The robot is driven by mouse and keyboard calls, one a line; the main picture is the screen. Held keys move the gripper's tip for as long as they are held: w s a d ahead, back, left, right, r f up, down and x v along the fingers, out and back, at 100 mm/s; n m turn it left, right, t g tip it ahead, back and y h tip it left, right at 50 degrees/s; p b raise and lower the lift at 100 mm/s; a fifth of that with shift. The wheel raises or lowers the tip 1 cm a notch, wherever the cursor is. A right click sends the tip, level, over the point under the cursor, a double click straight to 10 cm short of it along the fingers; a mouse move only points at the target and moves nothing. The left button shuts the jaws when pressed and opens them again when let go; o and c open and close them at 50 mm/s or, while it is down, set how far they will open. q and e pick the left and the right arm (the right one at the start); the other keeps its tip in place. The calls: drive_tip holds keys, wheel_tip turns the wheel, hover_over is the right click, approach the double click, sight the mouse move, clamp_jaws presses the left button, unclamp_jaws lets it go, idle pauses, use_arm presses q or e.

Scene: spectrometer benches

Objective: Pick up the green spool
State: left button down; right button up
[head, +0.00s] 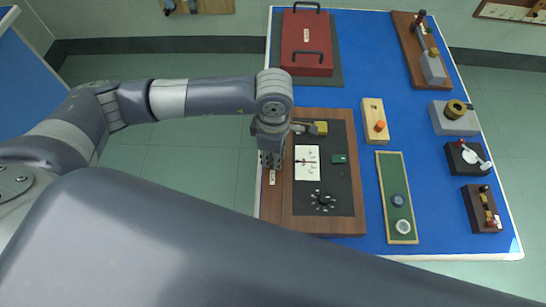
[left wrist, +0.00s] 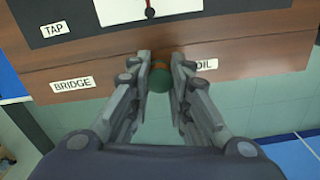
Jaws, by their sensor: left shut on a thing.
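The green spool (left wrist: 158,79) shows in the left wrist view as a small dark green round piece with a brownish part above it. It sits between the fingers of my left gripper (left wrist: 160,66), which is shut on it. In the head view my left gripper (head: 270,162) points down over the left edge of a wooden board (head: 278,215); the spool is hidden there. Whether the spool still touches the board, I cannot tell. My right gripper is not in view.
The board carries a dark panel with a white dial (head: 307,162) and black knob (head: 323,200). A green tray (head: 392,180) with round pieces lies to its right. A red case (head: 307,45) stands behind. Several instruments line the blue table's (head: 432,190) right side.

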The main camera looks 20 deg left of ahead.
use_arm(q)
drive_tip(key=shift+r, duration=0.1)
drive_tip(key=shift+r+b, duration=0.35)
drive_tip(key=shift+r, duration=0.15)
wheel_tip(320, 180, up, 2)
drive_tip(key=shift+r+b, duration=0.2)
drive_tip(key=shift+b, duration=0.45)
drive_tip(key=s+d+b, duration=0.1)
drive_tip(key=s, duration=0.4)
drive_tip(key=s+d+r+b, duration=0.1)
drive_tip(key=s, duration=0.3)
drive_tip(key=s+d+b, duration=0.1)
drive_tip(key=s, duration=0.4)
drive_tip(key=shift+s+d+r, duration=0.1)
drive_tip(key=shift+s+r, duration=0.1)
drive_tip(key=shift+s, duration=0.15)
drive_tip(key=shift+s+r, duration=0.25)
drive_tip(key=shift+s, duration=0.25)
drive_tip(key=shift+r+p, duration=1.3)
drive_tip(key=shift+p, duration=0.2)
